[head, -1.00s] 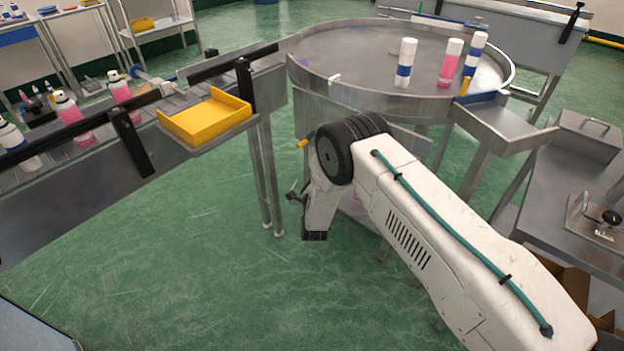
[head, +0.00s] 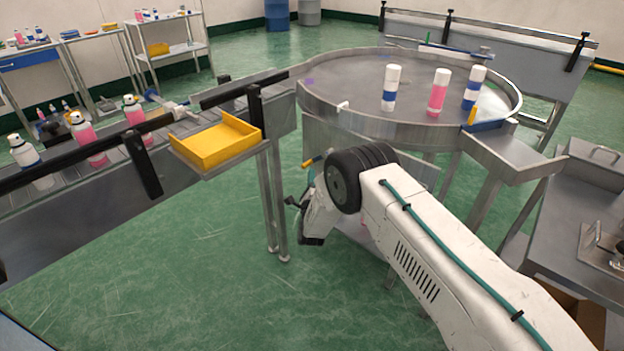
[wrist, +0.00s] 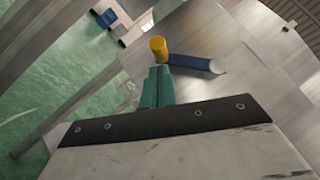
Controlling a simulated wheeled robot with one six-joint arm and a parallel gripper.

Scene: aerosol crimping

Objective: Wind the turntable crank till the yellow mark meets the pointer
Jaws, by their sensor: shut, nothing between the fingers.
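The turntable (head: 345,85) is a round steel table with a raised rim in the head view. Its crank shows in the wrist view as a blue arm (wrist: 197,64) with an upright yellow handle (wrist: 158,48); the handle (head: 312,161) also shows below the rim in the head view. My gripper (wrist: 158,86) has its teal fingers together and empty, with the tips just short of the yellow handle; whether they touch it I cannot tell. A small yellow piece (head: 472,115) stands at the right rim and a white tab (head: 343,105) at the front rim; which is mark or pointer is unclear.
Two blue-and-white cans (head: 390,88) and a pink one (head: 438,93) stand on the turntable. A conveyor (head: 130,185) with several cans and a yellow tray (head: 216,143) lie left. A steel bench (head: 575,215) stands right. Green floor is open at lower left.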

